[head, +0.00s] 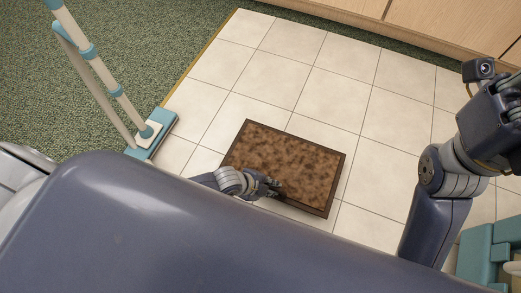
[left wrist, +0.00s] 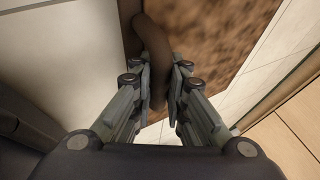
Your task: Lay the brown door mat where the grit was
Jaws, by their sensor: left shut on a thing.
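The brown door mat (head: 300,163), mottled with a dark border, is over the cream floor tiles in the middle of the head view. It looks flat; I cannot tell whether it touches the floor. My left gripper (head: 269,187) is at the mat's near edge. In the left wrist view the fingers (left wrist: 161,84) are shut on the mat's dark brown edge, and its mottled surface (left wrist: 215,35) stretches away beyond. My right arm shows at the right, but its fingers are out of view. No grit shows on the visible tiles; the floor under the mat is hidden.
A teal and white long-handled floor tool (head: 154,133) stands left of the mat, by the edge of the green carpet (head: 130,40). A wooden cabinet front (head: 430,22) runs along the back. A teal object (head: 485,250) is at lower right. Tiles beyond the mat are clear.

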